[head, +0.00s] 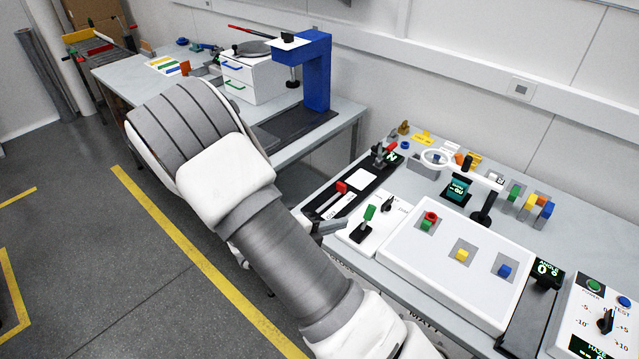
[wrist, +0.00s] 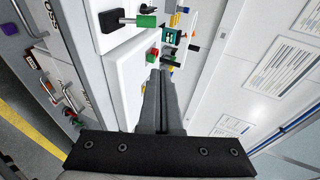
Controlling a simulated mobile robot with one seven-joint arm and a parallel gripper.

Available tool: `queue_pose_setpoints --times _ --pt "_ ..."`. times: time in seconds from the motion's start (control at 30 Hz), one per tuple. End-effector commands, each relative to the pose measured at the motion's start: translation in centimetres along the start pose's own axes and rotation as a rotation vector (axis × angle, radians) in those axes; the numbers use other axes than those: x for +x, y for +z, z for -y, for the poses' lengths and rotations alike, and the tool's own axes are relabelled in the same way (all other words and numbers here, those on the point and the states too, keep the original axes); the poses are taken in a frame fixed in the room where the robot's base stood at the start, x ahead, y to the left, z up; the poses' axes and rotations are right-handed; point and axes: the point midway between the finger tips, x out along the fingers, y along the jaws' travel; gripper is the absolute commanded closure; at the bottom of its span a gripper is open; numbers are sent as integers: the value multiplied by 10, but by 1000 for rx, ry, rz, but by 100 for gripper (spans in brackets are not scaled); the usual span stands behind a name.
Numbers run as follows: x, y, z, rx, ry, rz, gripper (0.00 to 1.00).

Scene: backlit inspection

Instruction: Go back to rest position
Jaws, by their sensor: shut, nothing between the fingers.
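My gripper (wrist: 161,76) is shut and empty in the wrist view, its dark fingers together, pointing toward the bench with the panels. In the head view my white and grey arm crosses the middle, and only a grey part of my gripper (head: 332,227) shows past it, near the white box with a green lever (head: 369,214). The rest of the gripper is hidden behind the arm. I cannot tell whether the fingers touch anything.
A white light panel (head: 487,290) carries small coloured blocks. A white ring lamp (head: 437,158) stands behind it. A blue press (head: 317,75) and white drawers (head: 254,82) stand on the far bench. A yellow line (head: 190,246) runs along clear grey floor at left.

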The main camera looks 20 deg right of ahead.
Motion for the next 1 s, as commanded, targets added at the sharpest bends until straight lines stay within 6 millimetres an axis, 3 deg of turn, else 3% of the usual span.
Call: queue_pose_setpoints --times 0.17,0.33,0.67,1.0 --pt "0 -1 2 20 6 -5 100" --pt "-5 -14 19 235 64 -70 100" --pt "-31 -65 68 1034 232 -350 100" --pt "-72 -113 104 1824 343 -709 100"
